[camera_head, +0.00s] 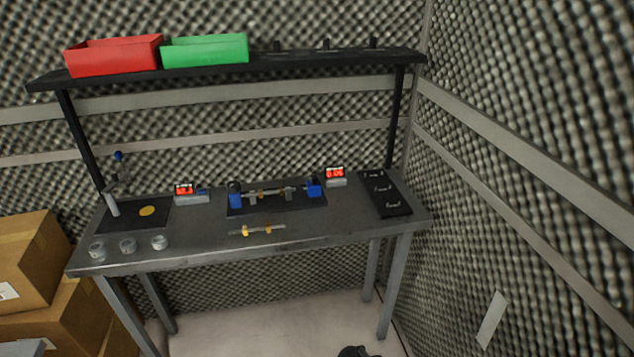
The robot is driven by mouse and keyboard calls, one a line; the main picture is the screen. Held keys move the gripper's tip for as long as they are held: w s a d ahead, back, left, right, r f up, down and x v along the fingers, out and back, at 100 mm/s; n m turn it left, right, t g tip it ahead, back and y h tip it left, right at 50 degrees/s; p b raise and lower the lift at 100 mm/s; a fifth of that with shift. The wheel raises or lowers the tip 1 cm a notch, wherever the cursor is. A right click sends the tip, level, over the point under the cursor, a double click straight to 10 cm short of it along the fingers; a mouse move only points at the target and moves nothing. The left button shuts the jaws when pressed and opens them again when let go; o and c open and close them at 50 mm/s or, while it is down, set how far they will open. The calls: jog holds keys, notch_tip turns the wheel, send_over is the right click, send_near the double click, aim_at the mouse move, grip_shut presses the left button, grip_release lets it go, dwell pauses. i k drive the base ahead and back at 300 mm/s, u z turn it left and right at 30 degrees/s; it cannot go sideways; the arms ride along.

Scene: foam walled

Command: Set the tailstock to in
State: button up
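A fixture with a blue block at each end stands on a black plate (276,208) at the back middle of the bench. The left blue block (235,196) and the right blue block (314,187) face each other across a thin shaft with a gold part (262,194) and grey supports. One of these end blocks may be the tailstock; I cannot tell which, nor its exact setting at this size. My gripper's fingers do not show. Only a small dark shape, which I cannot identify, shows at the bottom edge.
A second shaft with gold parts (257,231) lies in front. Two red displays (184,189) (335,173) flank the fixture. A shelf (300,61) holds red (113,57) and green (205,51) bins. Boxes (27,258) stand left.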

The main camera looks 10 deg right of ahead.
aim_at(313, 188)
jog(key=z, duration=0.4)
jog(key=i, duration=0.4)
jog(key=u, duration=3.1)
jog(key=i, duration=0.15)
jog(key=z, duration=1.35)
